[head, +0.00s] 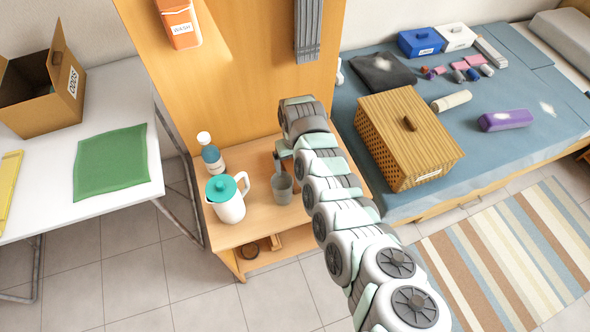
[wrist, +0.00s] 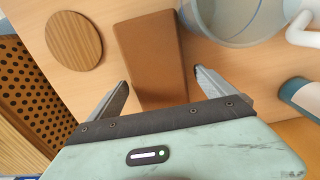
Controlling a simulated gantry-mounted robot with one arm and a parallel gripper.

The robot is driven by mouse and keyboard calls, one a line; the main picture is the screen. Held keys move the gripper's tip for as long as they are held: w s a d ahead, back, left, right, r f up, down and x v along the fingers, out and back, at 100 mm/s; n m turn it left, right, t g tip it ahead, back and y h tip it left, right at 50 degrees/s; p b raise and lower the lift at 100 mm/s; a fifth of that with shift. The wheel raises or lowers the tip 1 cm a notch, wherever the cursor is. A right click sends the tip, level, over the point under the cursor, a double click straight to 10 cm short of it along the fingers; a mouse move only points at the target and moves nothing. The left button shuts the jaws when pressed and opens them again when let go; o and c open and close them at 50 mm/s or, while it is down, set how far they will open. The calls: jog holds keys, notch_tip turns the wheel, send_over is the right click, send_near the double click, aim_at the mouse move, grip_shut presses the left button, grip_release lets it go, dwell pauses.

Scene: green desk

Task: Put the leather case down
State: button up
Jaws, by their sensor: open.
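The brown leather case (wrist: 152,50) lies on the light wooden surface in the wrist view, as a plain rectangular block. My gripper (wrist: 161,84) is open, with one finger on each side of the case's near end. The left finger seems to have a small gap to the case, and the right finger stands close to its right side. In the head view my gripper (head: 281,160) is low over the wooden stand, partly hidden by my arm. The case cannot be made out there.
A grey cup (head: 282,187), a white jug with a teal lid (head: 228,201) and a bottle (head: 211,157) share the stand (head: 240,232). A round wooden disc (wrist: 73,40) lies left of the case. A wicker basket (head: 408,140) stands on the bed to the right.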

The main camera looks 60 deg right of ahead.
jog(key=shift+f, duration=0.3)
jog(key=shift+c, duration=0.5)
jog(key=c, duration=1.6)
jog(key=shift+r, duration=0.1)
